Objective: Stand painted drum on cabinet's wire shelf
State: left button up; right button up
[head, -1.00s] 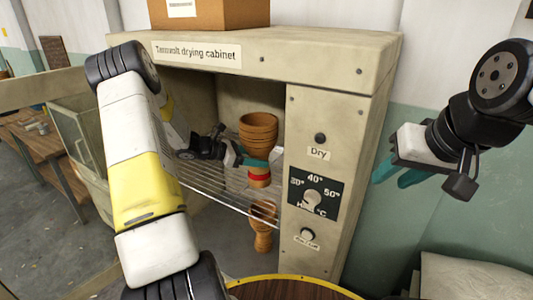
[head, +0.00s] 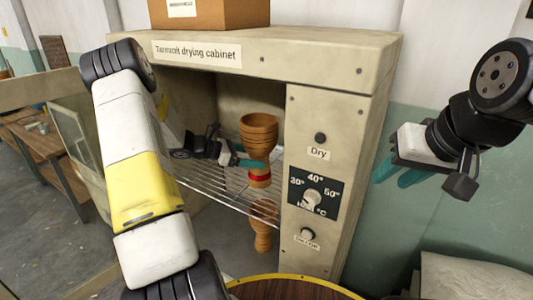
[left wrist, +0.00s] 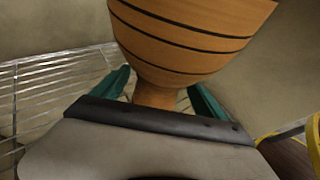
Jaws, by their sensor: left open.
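The painted drum (head: 259,133), an orange-brown goblet shape with dark rings and a red band low on its foot, stands upright on the wire shelf (head: 213,183) inside the drying cabinet (head: 340,75). My left gripper (head: 237,159) is inside the cabinet, open, to the left of the drum's waist. In the left wrist view the drum (left wrist: 185,40) rises ahead, its waist between the spread teal fingertips (left wrist: 160,88), with gaps on both sides. Its foot is hidden there. My right gripper (head: 400,175) is open and empty, outside the cabinet at the right.
A second goblet drum (head: 264,228) stands below the shelf. The cabinet's control panel (head: 315,190) borders the opening on the right. A cardboard box (head: 210,12) sits on top. A round yellow-rimmed table top (head: 290,288) is at the front. The shelf left of my gripper is bare.

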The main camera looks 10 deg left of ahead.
pick_arm(q)
jog(key=v, duration=1)
jog(key=shift+a, duration=0.15)
